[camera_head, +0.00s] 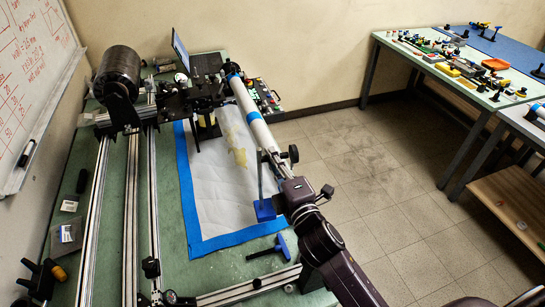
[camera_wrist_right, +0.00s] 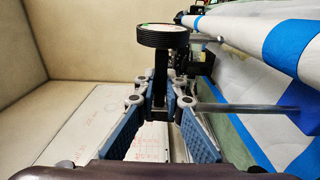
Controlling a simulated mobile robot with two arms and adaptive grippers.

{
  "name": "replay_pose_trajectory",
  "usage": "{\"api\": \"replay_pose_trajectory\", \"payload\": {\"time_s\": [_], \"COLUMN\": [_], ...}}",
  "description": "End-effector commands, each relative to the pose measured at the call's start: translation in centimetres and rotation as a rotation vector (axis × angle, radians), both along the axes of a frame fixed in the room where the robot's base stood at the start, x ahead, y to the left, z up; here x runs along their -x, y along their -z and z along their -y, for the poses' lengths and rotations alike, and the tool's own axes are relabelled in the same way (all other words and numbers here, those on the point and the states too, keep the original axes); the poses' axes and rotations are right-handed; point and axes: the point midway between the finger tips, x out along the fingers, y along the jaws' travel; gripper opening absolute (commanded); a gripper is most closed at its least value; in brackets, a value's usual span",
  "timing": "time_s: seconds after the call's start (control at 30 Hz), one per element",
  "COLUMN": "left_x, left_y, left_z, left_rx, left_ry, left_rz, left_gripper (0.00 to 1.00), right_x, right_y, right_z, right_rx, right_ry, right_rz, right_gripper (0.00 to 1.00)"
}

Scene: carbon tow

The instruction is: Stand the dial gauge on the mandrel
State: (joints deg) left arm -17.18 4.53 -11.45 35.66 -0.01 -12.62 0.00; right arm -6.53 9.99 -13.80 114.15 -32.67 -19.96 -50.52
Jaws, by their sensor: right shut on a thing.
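The mandrel is a long white tube (camera_head: 254,118) with blue bands, running diagonally above the table in the head view; it also crosses the upper right of the right wrist view (camera_wrist_right: 237,27). My right gripper (camera_head: 277,165) is beside its near part, shut on the dial gauge. In the right wrist view the gripper (camera_wrist_right: 160,98) closes around the gauge's dark upright piece, below its round black-rimmed dial (camera_wrist_right: 167,38). A grey rod (camera_head: 261,181) runs from the gauge to a blue base (camera_head: 265,210), apart from the mandrel. My left gripper is out of view.
A green table (camera_head: 231,265) carries metal rails, a black winding machine (camera_head: 196,92) and a blue-edged white sheet (camera_head: 212,190). A blue-handled tool (camera_head: 282,246) lies at its near right. The floor (camera_head: 360,170) to the right is open. A parts table (camera_head: 440,62) stands at the back right.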

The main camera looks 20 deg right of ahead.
Motion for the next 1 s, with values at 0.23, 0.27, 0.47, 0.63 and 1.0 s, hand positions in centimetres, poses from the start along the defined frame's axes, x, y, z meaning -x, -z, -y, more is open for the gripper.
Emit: {"api": "replay_pose_trajectory", "payload": {"time_s": [0.23, 0.27, 0.47, 0.63, 1.0], "left_x": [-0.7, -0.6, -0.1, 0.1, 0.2], "left_y": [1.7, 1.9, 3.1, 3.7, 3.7], "left_z": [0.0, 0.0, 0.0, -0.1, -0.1], "left_rx": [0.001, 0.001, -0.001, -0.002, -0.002], "left_ry": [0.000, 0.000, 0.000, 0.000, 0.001], "left_rz": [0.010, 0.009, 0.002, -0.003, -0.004], "left_gripper": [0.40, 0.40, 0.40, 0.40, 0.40], "right_x": [0.0, 0.0, 0.0, 0.0, 0.0], "right_y": [1.6, 1.8, 3.3, 4.0, 4.0], "right_z": [-0.1, -0.1, 0.0, 0.0, -0.1], "right_rx": [-0.003, -0.003, -0.002, -0.001, -0.002], "right_ry": [-0.003, -0.003, -0.002, -0.002, -0.003], "right_rz": [0.012, 0.012, 0.012, 0.012, 0.012], "right_gripper": [0.00, 0.00, 0.00, 0.00, 0.00]}}
